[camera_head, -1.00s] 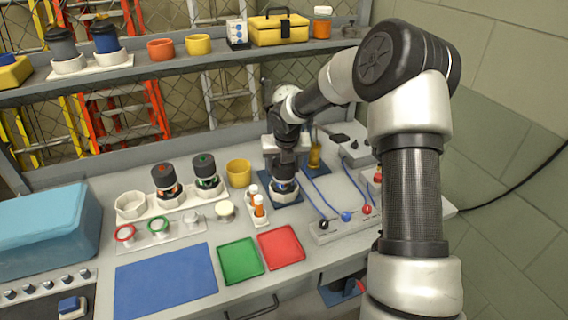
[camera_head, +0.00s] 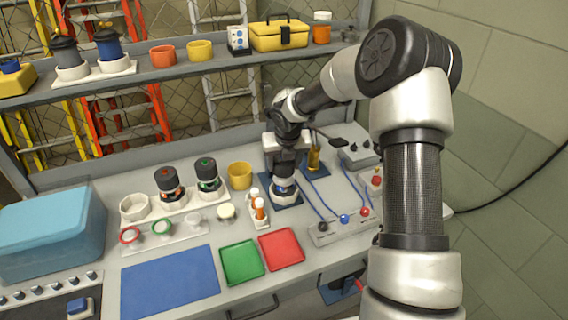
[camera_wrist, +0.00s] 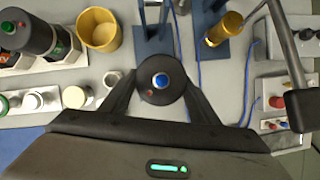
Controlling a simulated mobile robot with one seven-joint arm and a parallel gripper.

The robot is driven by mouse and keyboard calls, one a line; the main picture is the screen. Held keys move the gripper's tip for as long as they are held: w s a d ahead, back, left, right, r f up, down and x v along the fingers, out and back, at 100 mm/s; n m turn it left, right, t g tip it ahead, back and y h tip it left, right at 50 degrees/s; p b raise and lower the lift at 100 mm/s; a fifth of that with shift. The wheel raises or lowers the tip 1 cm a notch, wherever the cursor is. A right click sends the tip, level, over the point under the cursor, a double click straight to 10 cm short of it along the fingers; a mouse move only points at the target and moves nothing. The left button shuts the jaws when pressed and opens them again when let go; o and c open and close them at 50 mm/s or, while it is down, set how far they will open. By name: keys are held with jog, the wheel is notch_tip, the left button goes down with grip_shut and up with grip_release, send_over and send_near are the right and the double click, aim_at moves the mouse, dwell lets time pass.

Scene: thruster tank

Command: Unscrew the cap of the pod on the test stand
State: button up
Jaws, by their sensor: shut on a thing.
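The pod (camera_head: 284,191) stands upright on the blue base of the test stand (camera_head: 293,201), right of the middle of the bench. In the wrist view its round dark cap (camera_wrist: 162,83) shows from above, with a blue centre and a small red mark. My gripper (camera_head: 284,170) points down over the pod. In the wrist view my gripper (camera_wrist: 161,88) has its two black fingers on either side of the cap, shut on it. The lower body of the pod is hidden in the wrist view.
A yellow cup (camera_head: 240,176) and two dark pods in a white rack (camera_head: 186,203) stand to the left. A small holder with orange-and-white vials (camera_head: 259,211) is close by. Blue cables run right to a panel (camera_head: 345,228). Green (camera_head: 242,263) and red trays (camera_head: 281,249) lie in front.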

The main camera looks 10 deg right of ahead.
jog(key=shift+r+p, duration=1.3)
jog(key=shift+r, duration=0.15)
